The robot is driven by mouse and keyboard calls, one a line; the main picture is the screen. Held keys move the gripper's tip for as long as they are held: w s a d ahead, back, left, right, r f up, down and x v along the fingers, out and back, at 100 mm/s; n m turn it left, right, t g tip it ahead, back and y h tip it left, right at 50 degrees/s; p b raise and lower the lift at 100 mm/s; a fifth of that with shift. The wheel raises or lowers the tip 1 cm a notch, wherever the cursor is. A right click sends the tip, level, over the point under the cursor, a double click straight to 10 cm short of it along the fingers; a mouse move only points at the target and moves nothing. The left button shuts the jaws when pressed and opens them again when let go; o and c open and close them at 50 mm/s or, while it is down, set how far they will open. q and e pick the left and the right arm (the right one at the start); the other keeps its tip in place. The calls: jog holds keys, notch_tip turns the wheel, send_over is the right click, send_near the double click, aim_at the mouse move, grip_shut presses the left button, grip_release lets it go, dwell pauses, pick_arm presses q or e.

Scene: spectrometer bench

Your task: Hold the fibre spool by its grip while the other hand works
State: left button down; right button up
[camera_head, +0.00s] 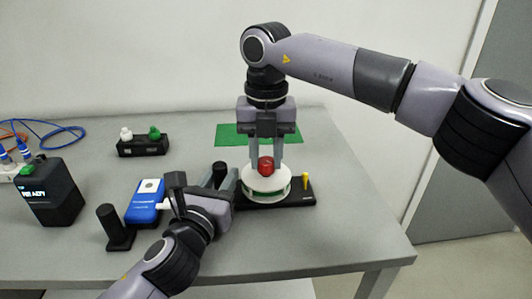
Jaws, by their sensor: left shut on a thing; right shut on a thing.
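The fibre spool (267,186) is a white reel with a green band. It stands on a black base (302,193) with a red knob (266,164) on top. A black upright grip (219,171) stands at the left of the spool. My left gripper (226,181) comes from the lower left and is shut on the grip, its fingers partly hiding it. My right gripper (266,162) points straight down from above, its fingers on both sides of the red knob and shut on it.
A yellow peg (306,181) stands on the base's right end. A blue handheld device (146,201) and a black post (113,226) are left of my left arm. The table's right side is clear.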

aim_at(267, 161)
jog(key=m, duration=0.4)
jog(key=shift+r+m, duration=0.1)
jog(key=shift+m, duration=0.2)
jog(key=m, duration=0.3)
jog(key=shift+m, duration=0.4)
jog(key=m, duration=0.4)
jog(key=shift+m, duration=2.2)
jog(key=o, duration=1.1)
jog(key=shift+c, duration=0.2)
notch_tip(267, 161, up, 12)
